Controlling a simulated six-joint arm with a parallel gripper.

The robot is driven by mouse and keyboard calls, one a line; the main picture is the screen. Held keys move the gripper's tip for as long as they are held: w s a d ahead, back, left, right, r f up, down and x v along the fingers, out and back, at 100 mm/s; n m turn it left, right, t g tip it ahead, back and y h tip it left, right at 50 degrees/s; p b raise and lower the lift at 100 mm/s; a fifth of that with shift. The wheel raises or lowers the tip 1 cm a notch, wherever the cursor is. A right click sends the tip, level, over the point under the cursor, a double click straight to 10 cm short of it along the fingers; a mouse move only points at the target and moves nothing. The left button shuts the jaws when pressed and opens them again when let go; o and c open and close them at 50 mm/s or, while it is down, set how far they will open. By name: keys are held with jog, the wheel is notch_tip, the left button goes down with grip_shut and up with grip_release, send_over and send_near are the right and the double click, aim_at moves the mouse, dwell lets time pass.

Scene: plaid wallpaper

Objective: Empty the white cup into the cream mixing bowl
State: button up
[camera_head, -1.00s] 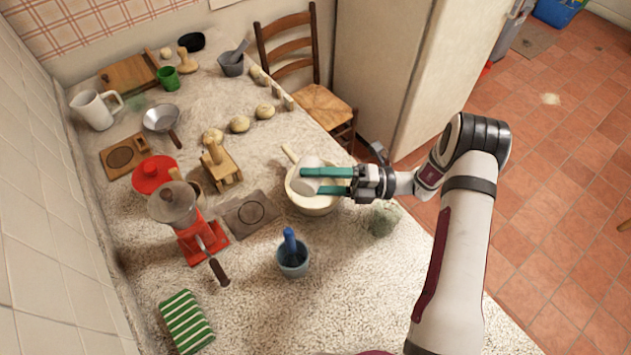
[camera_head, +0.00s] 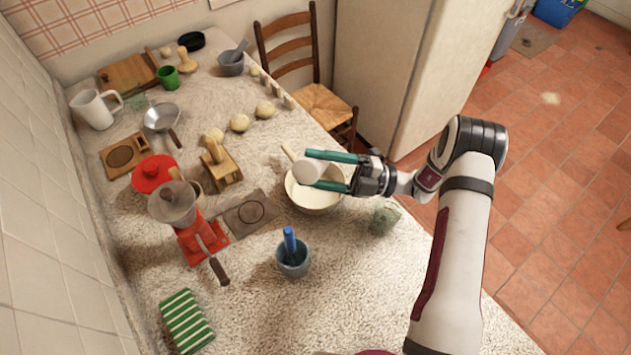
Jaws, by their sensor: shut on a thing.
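The white cup (camera_head: 309,171) is held between the two green fingers of my gripper (camera_head: 325,171). It hangs over the cream mixing bowl (camera_head: 318,202) and looks tilted. Its inside is not clearly visible, so I cannot tell what is in it. The bowl stands on the counter, with a pale wooden handle leaning out at its back left. Something pale shows inside the bowl, partly hidden by the cup and fingers.
A blue-grey mortar with a blue pestle (camera_head: 292,257) stands in front of the bowl. A greenish glass (camera_head: 384,217) stands close to its right. A red grinder (camera_head: 200,238) is at left. The counter's front right is clear.

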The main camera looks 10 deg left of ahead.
jog(key=shift+w+r+m+t+y, duration=0.15)
jog(key=shift+m+t, duration=0.15)
jog(key=shift+m, duration=0.3)
jog(key=shift+w+m+t+y, duration=0.15)
jog(key=shift+m+t, duration=0.15)
jog(key=shift+m, duration=0.3)
jog(key=n, duration=0.2)
jog(key=s+f+n+g+h, duration=0.1)
jog(key=n, duration=0.1)
jog(key=s+f+n+g+h, duration=0.1)
jog(key=n, duration=0.2)
jog(key=shift+a, duration=0.15)
jog(key=shift+f+n+h, duration=0.3)
jog(key=shift+f+n, duration=0.1)
jog(key=s+a+f+n+t+h, duration=0.1)
jog(key=s+f+n+t+h, duration=0.35)
jog(key=n, duration=0.65)
jog(key=s+r+n, duration=0.3)
jog(key=r, duration=0.9)
jog(key=shift+s+a+h+b, duration=0.15)
jog(key=shift+a+h+b, duration=0.2)
jog(key=shift+b, duration=0.05)
jog(key=shift+t, duration=0.25)
